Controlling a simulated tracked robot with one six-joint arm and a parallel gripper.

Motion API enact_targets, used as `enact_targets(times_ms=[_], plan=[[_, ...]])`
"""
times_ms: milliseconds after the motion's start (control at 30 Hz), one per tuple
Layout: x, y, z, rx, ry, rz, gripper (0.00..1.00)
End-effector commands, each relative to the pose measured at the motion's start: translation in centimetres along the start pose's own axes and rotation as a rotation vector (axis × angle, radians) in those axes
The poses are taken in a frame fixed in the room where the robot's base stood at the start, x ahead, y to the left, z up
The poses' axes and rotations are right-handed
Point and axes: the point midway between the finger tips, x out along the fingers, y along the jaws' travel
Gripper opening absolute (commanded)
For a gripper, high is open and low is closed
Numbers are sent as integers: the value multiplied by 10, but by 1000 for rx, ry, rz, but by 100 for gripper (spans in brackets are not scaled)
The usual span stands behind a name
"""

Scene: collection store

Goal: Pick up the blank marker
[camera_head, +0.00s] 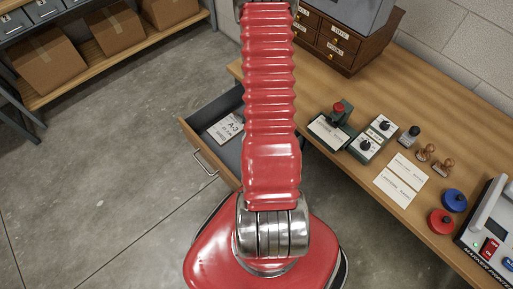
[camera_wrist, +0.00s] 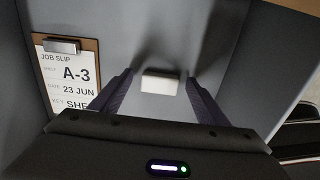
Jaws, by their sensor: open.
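A small plain white block (camera_wrist: 160,82), which looks like the blank marker, lies on the grey floor of the open drawer in the wrist view. My gripper (camera_wrist: 158,77) is open above it, with one dark finger to each side of the block and a gap on both sides. I cannot tell how far above the drawer floor the fingertips are. In the head view my red arm hides the gripper and the block.
The open drawer (camera_head: 184,122) juts from the wooden desk (camera_head: 466,147). A clipboard with a job slip (camera_wrist: 72,78) reading A-3 lies left of the block; it also shows in the head view (camera_head: 225,128). Drawer walls stand close around. Stamps and control boxes stand on the desk.

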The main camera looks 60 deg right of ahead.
Motion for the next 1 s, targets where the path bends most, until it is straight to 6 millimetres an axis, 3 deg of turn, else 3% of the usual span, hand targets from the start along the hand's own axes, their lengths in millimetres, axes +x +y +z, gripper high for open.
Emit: enact_targets(times_ms=[600, 1000], plan=[[3, 0, 0, 0, 0, 0, 69], [3, 0, 0, 0, 0, 0, 41]])
